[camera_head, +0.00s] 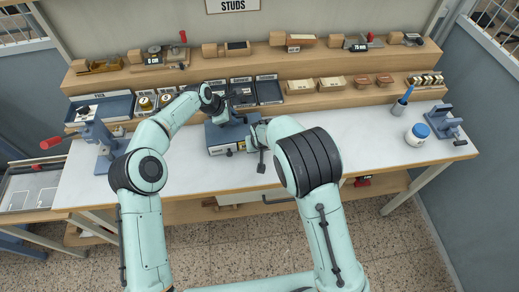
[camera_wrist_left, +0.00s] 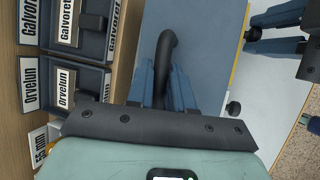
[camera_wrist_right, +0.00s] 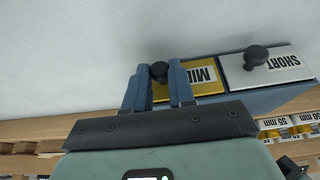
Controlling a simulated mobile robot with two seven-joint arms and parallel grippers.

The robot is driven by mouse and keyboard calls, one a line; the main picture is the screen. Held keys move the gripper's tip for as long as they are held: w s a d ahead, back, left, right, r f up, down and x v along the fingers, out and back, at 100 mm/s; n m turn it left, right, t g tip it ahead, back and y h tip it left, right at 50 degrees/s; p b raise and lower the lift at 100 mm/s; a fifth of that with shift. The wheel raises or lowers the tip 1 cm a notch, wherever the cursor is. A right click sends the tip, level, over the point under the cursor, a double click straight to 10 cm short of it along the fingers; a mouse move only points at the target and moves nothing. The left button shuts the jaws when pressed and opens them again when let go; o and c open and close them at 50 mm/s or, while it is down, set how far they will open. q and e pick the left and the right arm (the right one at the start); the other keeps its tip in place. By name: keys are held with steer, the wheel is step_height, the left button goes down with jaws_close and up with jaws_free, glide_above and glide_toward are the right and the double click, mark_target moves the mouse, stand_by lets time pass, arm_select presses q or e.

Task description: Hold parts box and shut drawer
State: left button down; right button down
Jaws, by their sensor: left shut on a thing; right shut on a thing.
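The parts box (camera_head: 224,136) is blue and stands on the white bench top near the middle. My left gripper (camera_wrist_left: 166,88) is shut on the black arched handle (camera_wrist_left: 166,50) on its top. In the right wrist view the box's front shows a yellow drawer (camera_wrist_right: 203,76) with a partly hidden label and a white drawer (camera_wrist_right: 285,66) labelled SHORT, each with a black knob. My right gripper (camera_wrist_right: 159,85) is shut on the yellow drawer's knob (camera_wrist_right: 159,71). How far either drawer stands out is unclear. The right gripper also shows beside the box in the left wrist view (camera_wrist_left: 282,30).
Labelled bins (camera_head: 268,90) and stepped wooden shelves (camera_head: 330,97) stand behind the box. A press with a red handle (camera_head: 95,135) is at the left. The bench top between box and jar is clear.

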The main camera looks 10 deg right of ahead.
arm_select(q)
steer(key=shift+d, duration=0.2)
arm_select(e)
steer(key=c, duration=1)
jaws_free()
steer(key=shift+o, duration=0.2)
arm_select(q)
steer(key=shift+a, duration=0.1)
arm_select(e)
steer(key=v, duration=1.2)
arm_select(q)
steer(key=c, duration=0.9)
jaws_free()
